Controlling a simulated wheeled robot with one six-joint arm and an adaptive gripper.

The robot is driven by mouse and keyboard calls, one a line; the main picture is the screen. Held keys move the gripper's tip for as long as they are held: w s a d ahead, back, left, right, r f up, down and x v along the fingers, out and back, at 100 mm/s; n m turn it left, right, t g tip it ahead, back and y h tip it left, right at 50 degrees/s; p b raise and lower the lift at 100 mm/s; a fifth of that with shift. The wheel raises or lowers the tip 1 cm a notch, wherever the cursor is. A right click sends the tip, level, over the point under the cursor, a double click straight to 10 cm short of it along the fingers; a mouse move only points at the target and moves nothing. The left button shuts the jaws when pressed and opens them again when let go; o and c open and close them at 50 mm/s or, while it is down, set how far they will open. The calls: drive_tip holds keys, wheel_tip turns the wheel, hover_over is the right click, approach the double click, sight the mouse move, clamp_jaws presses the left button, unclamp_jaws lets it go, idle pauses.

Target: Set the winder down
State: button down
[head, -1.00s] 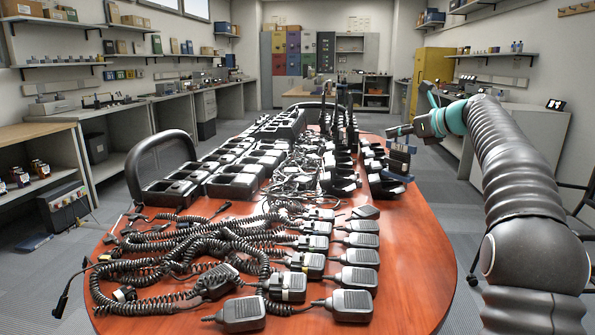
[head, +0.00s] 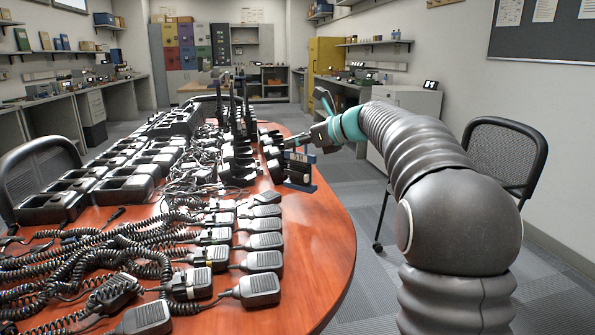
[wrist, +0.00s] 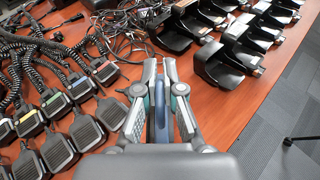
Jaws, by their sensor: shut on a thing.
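The winder shows in the wrist view as an upright blue strip (wrist: 158,122) between the fingers of my gripper (wrist: 160,80). My gripper is shut on it, with one finger on each side. In the head view, blue parts of the winder (head: 300,187) show below my gripper (head: 292,143), by the right side of the wooden table. Bare red-brown wood lies under and around it in the wrist view. I cannot tell whether its lower edge touches the table. Much of the winder is hidden by the fingers and dark items near it.
Rows of hand microphones (head: 263,241) and coiled cords lie at the near left of the table (head: 318,245). Black holders (wrist: 225,66) stand in a row close by. Chargers (head: 125,184) fill the far left. The table's right front is bare. A chair (head: 505,150) stands at the right.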

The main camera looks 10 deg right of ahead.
sight(299, 172)
drive_tip(key=s+f, duration=0.2)
drive_tip(key=shift+s+d, duration=0.2)
drive_tip(key=shift+s, duration=0.2)
drive_tip(key=shift+f+b, duration=0.6)
drive_tip(key=shift+f, duration=1.35)
drive_tip(key=c, duration=1.3)
unclamp_jaws()
drive_tip(key=shift+d, duration=0.1)
drive_tip(key=v, duration=1.2)
